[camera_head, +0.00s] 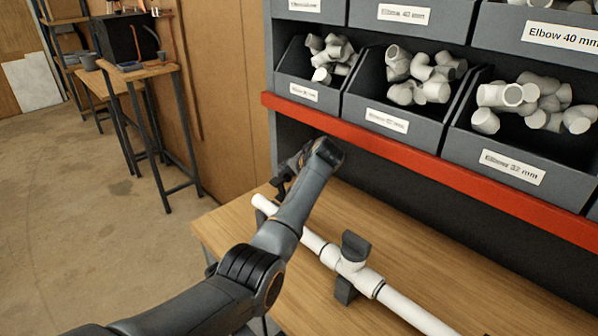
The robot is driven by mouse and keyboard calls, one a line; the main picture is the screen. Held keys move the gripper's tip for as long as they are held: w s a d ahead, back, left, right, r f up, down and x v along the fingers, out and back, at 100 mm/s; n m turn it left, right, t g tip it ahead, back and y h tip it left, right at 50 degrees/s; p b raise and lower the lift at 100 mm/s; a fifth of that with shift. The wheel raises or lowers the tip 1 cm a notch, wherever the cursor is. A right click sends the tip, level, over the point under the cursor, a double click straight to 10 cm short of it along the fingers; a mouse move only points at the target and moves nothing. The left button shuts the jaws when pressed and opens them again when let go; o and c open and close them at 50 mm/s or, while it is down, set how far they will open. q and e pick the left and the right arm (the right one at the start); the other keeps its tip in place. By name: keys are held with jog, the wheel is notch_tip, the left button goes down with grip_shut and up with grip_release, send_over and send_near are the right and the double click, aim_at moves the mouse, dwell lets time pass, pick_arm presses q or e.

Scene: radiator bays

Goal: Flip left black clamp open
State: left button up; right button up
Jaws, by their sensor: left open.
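A white pipe (398,304) with a tee-like fitting lies across the wooden workbench (433,262). One black clamp (355,245) sits at the fitting, with dark parts above and below the pipe; I cannot tell if it is latched. No second clamp shows clearly; my left arm covers part of the pipe to the left. My left gripper (282,180) is open, over the back left of the bench near the pipe's left end. It is small and partly hidden by its own wrist, with nothing seen in it. My right gripper is out of view.
A red rail (420,165) runs above the back of the bench. Grey bins (400,118) of white elbow fittings stand above it. A side table (140,72) stands at the far left. Floor (90,190) between is clear.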

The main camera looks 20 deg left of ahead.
pick_arm(q)
jog(key=v, duration=0.7)
jog(key=shift+s+d+r, duration=0.2)
jog(key=shift+f, duration=0.1)
